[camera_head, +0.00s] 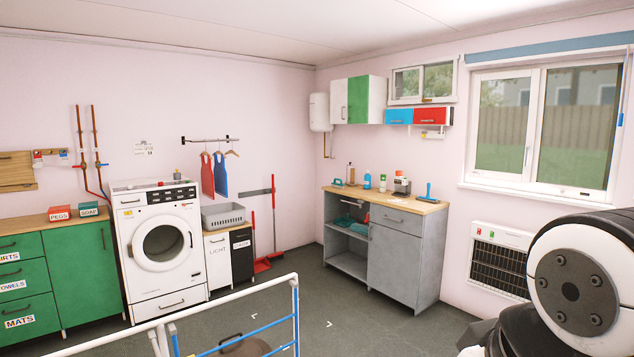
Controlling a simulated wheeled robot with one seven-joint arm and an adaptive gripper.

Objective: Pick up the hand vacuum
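I cannot pick out the hand vacuum for certain; the small things on the far worktop are too small to tell. On the wooden top of the grey cabinet (398,265) stands a grey and white item with a red part (401,183). A blue upright item (428,192) stands near the right end of that top, and a small teal item (337,183) lies at its left end. White and dark parts of my own arm fill the lower right corner. My gripper's fingers are not in view.
A white and blue rail (225,312) crosses the near foreground, with a brown round thing (240,346) behind it. The washing machine (162,248) and green cabinets (80,268) line the left wall. A heater (498,262) hangs under the window. Floor before the grey cabinet is clear.

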